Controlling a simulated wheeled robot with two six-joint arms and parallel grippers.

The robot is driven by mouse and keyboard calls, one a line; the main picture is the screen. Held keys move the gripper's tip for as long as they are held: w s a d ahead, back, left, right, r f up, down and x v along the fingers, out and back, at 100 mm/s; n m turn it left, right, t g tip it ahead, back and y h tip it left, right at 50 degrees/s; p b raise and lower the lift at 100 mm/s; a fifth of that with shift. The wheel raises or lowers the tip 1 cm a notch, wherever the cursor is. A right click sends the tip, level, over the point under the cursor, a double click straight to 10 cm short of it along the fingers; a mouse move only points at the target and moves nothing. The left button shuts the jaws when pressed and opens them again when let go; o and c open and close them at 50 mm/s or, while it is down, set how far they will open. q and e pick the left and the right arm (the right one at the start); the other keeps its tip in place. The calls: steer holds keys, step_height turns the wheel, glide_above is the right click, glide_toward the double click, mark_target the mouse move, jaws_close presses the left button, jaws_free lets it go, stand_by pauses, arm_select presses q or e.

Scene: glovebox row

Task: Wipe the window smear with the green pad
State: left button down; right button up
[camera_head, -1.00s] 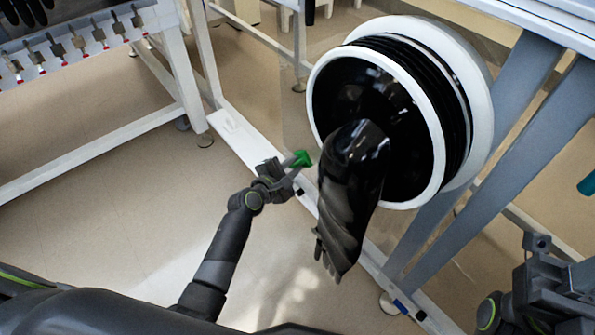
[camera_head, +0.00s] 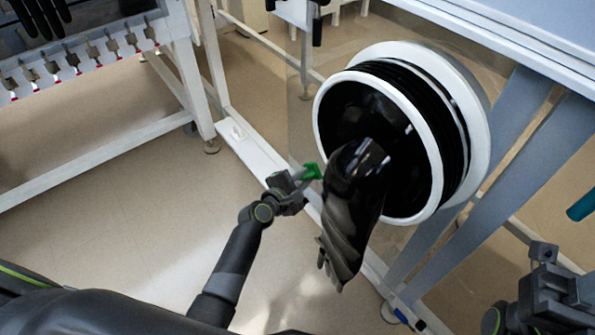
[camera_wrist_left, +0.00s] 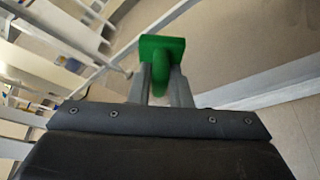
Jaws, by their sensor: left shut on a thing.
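The green pad (camera_head: 313,171) is held at the tip of my left gripper (camera_head: 301,177), just left of the hanging black glove. In the left wrist view the pad (camera_wrist_left: 173,45) has a flat block and a rounded grip, with the left gripper's fingers (camera_wrist_left: 161,88) shut on the grip. A clear window pane (camera_head: 303,115) seems to lie around the glove port, faint against the floor. I cannot make out a smear on it, nor tell whether the pad touches it. My right gripper (camera_head: 543,285) is at the lower right; its fingers are unclear.
A white round glove port (camera_head: 483,120) with a black glove (camera_head: 350,215) sticks out right of the pad. Grey slanted legs (camera_head: 480,190) and a white floor beam (camera_head: 250,150) surround it. A rack with several clips (camera_head: 90,55) stands at upper left. Floor at left is open.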

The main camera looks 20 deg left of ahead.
arm_select(q)
steer(key=shift+s+d+p, duration=0.25)
steer(key=shift+s+d, duration=0.55)
steer(key=shift+d, duration=0.2)
steer(key=shift+s+d+p, duration=0.25)
steer(key=shift+s+d, duration=0.5)
steer(key=shift+d, duration=0.2)
steer(key=s+a, duration=0.3)
steer(key=s, duration=0.1)
steer(key=shift+s+a, duration=0.35)
steer(key=shift+a, duration=0.05)
steer(key=shift+s+a, duration=0.95)
steer(key=shift+s, duration=0.2)
